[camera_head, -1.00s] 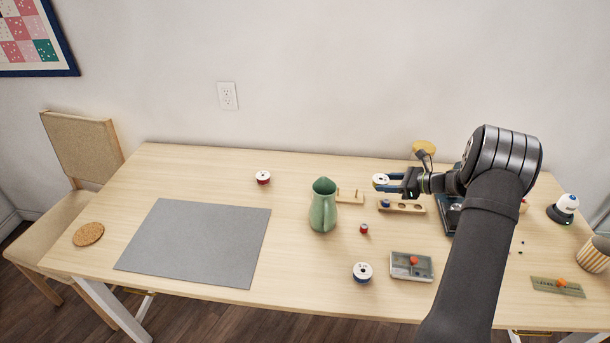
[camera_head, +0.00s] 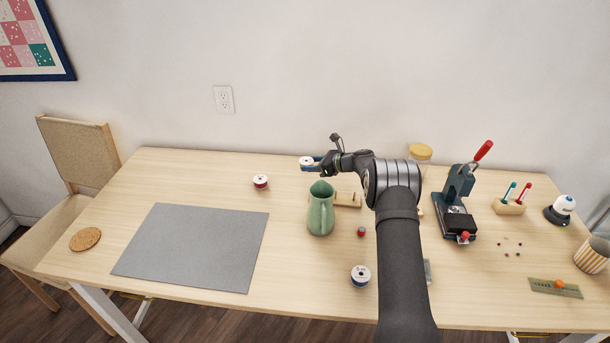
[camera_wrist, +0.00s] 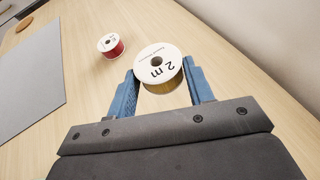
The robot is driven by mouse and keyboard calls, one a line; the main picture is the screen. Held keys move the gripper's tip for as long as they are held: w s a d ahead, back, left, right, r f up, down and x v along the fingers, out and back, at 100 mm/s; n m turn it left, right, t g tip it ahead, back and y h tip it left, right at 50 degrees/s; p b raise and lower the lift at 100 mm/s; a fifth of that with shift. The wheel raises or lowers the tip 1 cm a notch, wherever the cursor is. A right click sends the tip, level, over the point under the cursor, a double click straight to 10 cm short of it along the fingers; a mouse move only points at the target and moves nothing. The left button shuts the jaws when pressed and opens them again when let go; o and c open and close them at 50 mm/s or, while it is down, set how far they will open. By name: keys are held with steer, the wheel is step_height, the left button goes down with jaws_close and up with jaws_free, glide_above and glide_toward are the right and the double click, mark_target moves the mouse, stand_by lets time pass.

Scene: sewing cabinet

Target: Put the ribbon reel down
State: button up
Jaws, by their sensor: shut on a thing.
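The ribbon reel (camera_wrist: 158,66) has a white face marked "2 m" and a gold-brown ribbon edge in the wrist view. My gripper (camera_wrist: 163,84) is shut on it, with one blue finger on each side. In the head view the reel (camera_head: 306,161) and my gripper (camera_head: 318,163) are over the back of the table, behind the green pitcher. I cannot tell for sure whether the reel is above the table or touching it. A second reel with red ribbon (camera_head: 261,182) stands on the table to the left; it also shows in the wrist view (camera_wrist: 110,45).
The green pitcher (camera_head: 320,210) stands in front of my gripper. A blue reel (camera_head: 361,276) and a small red spool (camera_head: 361,232) stand nearer the front. A grey mat (camera_head: 190,247) lies at left. The table (camera_head: 205,174) is bare left of the red reel.

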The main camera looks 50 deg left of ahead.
mark_target(307, 179)
steer(key=x, duration=0.3)
steer(key=shift+s+d+f, duration=0.1)
steer(key=shift+f, duration=2.05)
steer(key=shift+f, duration=0.15)
steer(key=o, duration=1)
steer(key=shift+o, duration=0.2)
steer(key=shift+d+r, duration=0.25)
steer(key=shift+d, duration=0.05)
steer(key=v, duration=1.1)
steer(key=shift+d, duration=0.15)
